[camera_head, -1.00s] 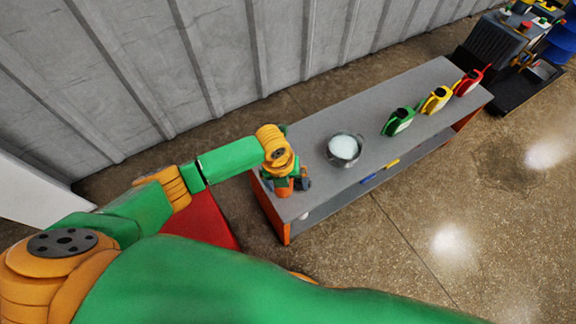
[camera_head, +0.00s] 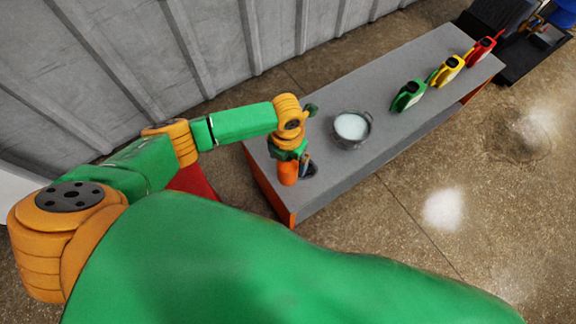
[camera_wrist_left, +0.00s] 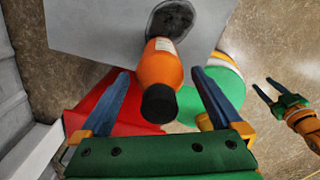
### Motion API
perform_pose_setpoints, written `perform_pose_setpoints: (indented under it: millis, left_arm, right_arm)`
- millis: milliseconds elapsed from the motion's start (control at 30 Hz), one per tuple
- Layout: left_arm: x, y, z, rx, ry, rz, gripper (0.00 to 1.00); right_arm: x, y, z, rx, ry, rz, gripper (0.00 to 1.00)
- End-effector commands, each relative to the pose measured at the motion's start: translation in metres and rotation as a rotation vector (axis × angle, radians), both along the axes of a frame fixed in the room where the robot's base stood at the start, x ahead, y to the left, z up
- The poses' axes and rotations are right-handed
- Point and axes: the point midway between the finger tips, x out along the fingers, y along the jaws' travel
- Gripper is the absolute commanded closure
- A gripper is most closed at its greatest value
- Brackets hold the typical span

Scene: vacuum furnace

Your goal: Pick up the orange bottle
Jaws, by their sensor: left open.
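The orange bottle (camera_wrist_left: 160,68) has a black cap and a pale label. In the left wrist view it lies between the two blue fingers of my left gripper (camera_wrist_left: 160,75), cap toward the gripper. The fingers are open, with a gap on each side of the bottle. In the head view my left gripper (camera_head: 296,160) is over the near left end of the grey bench (camera_head: 350,84), with the orange bottle (camera_head: 288,173) partly hidden by it. My right gripper (camera_wrist_left: 266,86) shows at the right of the wrist view, empty with fingers apart.
A metal pot (camera_head: 351,129) with white contents stands right of the left gripper. Green (camera_head: 408,96), yellow (camera_head: 446,70) and red (camera_head: 481,51) containers stand farther along the bench. A dark round patch (camera_wrist_left: 172,20) is by the bottle's base. A corrugated wall (camera_head: 200,45) runs behind.

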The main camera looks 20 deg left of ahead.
Motion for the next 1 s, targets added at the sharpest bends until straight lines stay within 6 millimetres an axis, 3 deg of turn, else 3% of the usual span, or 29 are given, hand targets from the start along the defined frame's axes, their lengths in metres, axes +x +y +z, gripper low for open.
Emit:
perform_pose_setpoints:
  millis: [33,100,367,700,733,1000]
  left_arm:
    - [0.000,0.000,-0.013,0.001,0.002,0.001,0.00]
    - [0.000,0.000,-0.021,0.000,0.001,0.001,0.00]
    - [0.000,0.000,-0.023,0.001,0.000,0.000,0.03]
    - [0.000,0.000,-0.022,0.001,-0.001,0.001,0.94]
    - [0.000,0.000,-0.022,0.000,-0.001,0.001,1.00]
    - [0.000,0.000,-0.020,-0.001,-0.002,0.001,1.00]
  right_arm:
    - [0.000,0.000,-0.007,-0.001,-0.001,-0.001,0.50]
    - [0.001,-0.002,-0.010,-0.003,-0.005,-0.004,0.50]
    - [0.006,-0.010,-0.008,-0.015,-0.015,-0.004,0.50]
    - [0.006,-0.008,-0.008,-0.012,-0.014,-0.005,0.50]
    - [0.006,-0.007,-0.008,-0.011,-0.014,-0.005,0.50]
    - [0.006,-0.002,-0.007,-0.003,-0.014,-0.006,0.50]
